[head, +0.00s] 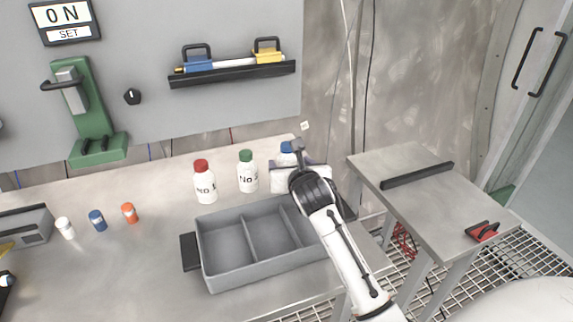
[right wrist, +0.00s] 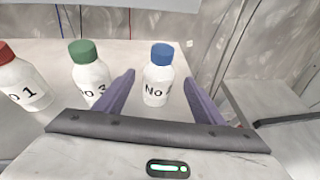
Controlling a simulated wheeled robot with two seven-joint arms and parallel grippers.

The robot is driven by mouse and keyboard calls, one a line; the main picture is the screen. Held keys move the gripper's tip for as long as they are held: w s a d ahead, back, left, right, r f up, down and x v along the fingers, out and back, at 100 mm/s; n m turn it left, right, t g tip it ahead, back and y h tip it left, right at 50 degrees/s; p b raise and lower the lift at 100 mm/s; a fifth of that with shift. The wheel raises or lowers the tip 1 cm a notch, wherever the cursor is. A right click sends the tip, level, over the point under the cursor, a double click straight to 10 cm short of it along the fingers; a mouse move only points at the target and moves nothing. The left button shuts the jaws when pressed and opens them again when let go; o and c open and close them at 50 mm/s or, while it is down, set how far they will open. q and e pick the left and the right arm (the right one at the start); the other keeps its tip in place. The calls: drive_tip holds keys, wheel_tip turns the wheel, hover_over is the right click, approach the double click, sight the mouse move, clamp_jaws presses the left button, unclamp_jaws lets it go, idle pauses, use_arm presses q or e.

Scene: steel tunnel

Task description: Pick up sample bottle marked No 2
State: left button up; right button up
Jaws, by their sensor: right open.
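A white bottle with a blue cap (right wrist: 158,78) stands upright on the bench; its label reads "No" and the digit is hidden by a finger. It also shows in the head view (head: 286,153), mostly hidden behind my right gripper (head: 298,165). In the right wrist view, the open right gripper (right wrist: 160,85) has one purple finger on either side of this bottle, with nothing clearly gripped. A green-capped bottle (right wrist: 88,72), seemingly marked No 3, stands just left of the left finger. A red-capped bottle marked No 1 (head: 205,184) is further left. My left gripper is not in view.
A grey divided tray (head: 222,278) sits in front of the bottles, under my right arm. Small white, blue and orange-capped items (head: 129,213) stand on the bench at left. A metal side table (head: 425,200) is at right, across a gap.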

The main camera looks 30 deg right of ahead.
sight(288, 161)
drive_tip(key=x, duration=0.4)
drive_tip(key=shift+w+r, duration=0.1)
drive_tip(key=shift+w, duration=0.2)
drive_tip(key=shift+r, duration=0.1)
drive_tip(key=c, duration=1.3)
